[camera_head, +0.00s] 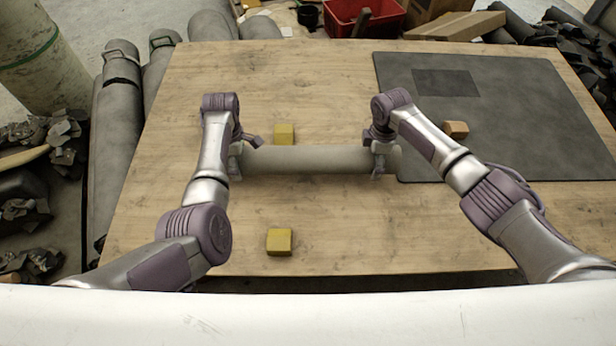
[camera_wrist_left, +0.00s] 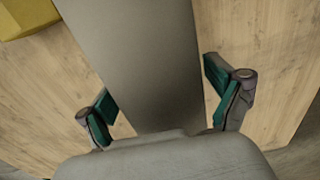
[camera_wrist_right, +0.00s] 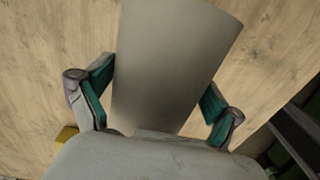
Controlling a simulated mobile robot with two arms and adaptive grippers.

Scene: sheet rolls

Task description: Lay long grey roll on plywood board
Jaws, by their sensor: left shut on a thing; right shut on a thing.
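The long grey roll (camera_head: 310,160) lies crosswise over the pale plywood board (camera_head: 350,230). Its right end overlaps the left edge of a dark mat. My left gripper (camera_head: 240,158) is shut on the roll near its left end, and the left wrist view shows the roll (camera_wrist_left: 150,60) between the fingers. My right gripper (camera_head: 380,155) is shut on it near its right end; the roll (camera_wrist_right: 165,65) shows between the fingers in the right wrist view. I cannot tell whether the roll touches the board or hangs slightly above it.
A yellow block (camera_head: 284,134) sits behind the roll and another yellow block (camera_head: 279,241) in front. The dark mat (camera_head: 530,120) lies at right, with a small brown block (camera_head: 456,129) on it. A red crate (camera_head: 364,16) stands beyond the far edge. The board's front middle is mostly clear.

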